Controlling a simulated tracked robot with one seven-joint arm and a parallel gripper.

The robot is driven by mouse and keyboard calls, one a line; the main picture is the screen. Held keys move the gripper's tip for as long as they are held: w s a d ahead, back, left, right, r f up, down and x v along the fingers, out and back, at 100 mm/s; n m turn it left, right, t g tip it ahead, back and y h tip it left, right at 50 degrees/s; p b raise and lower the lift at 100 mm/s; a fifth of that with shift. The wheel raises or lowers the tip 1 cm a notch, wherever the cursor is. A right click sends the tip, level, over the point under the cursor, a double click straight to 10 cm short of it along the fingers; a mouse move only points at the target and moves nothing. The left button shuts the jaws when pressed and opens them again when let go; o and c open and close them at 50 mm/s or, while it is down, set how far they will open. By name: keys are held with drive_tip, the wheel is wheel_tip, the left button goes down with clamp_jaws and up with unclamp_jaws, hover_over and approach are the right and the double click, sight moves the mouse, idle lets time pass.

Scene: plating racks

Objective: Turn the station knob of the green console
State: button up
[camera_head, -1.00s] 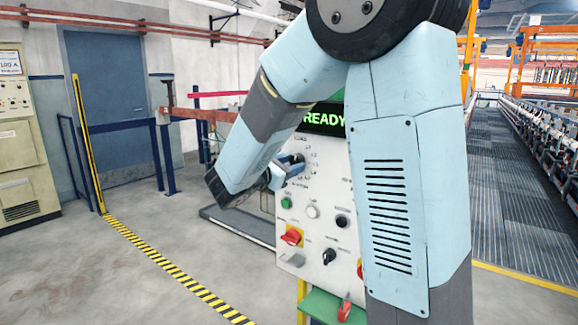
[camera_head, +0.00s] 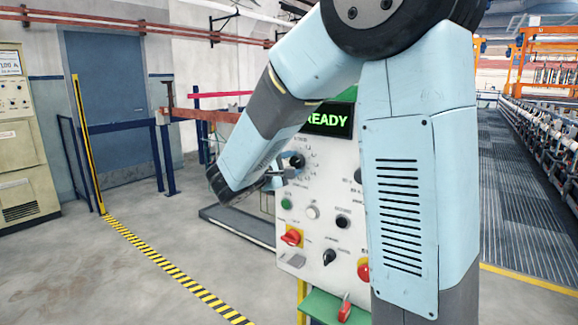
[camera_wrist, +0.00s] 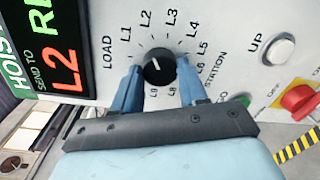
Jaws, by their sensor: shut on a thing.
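The station knob (camera_wrist: 158,67) is black with a short white mark, on the pale panel of the green console (camera_head: 324,222). In the wrist view, labels LOAD and L1 to L9 ring it. Its mark points up and slightly left, towards L2. The two blue fingers of my gripper (camera_wrist: 159,77) sit on either side of the knob, shut on it. In the head view my gripper (camera_head: 287,166) reaches the knob from the left, and my arm hides part of the panel.
Near the knob are a white UP button (camera_wrist: 279,49), a green button (camera_wrist: 241,99) and a red switch (camera_wrist: 299,98). The head view shows a green READY display (camera_head: 327,120). Open floor lies left, beyond it a striped line (camera_head: 160,265).

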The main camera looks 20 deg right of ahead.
drive_tip(key=shift+s+d+f+m, duration=0.15)
drive_tip(key=shift+d+f+m, duration=0.1)
drive_tip(key=shift+m, duration=0.15)
drive_tip(key=o, duration=1.1)
drive_tip(key=shift+a+r, duration=0.1)
drive_tip(key=shift+r, duration=0.05)
drive_tip(key=shift+c, duration=0.2)
drive_tip(key=shift+a, duration=0.1)
drive_tip(key=shift+s+a, duration=0.1)
drive_tip(key=shift+a, duration=0.15)
drive_tip(key=v, duration=1.3)
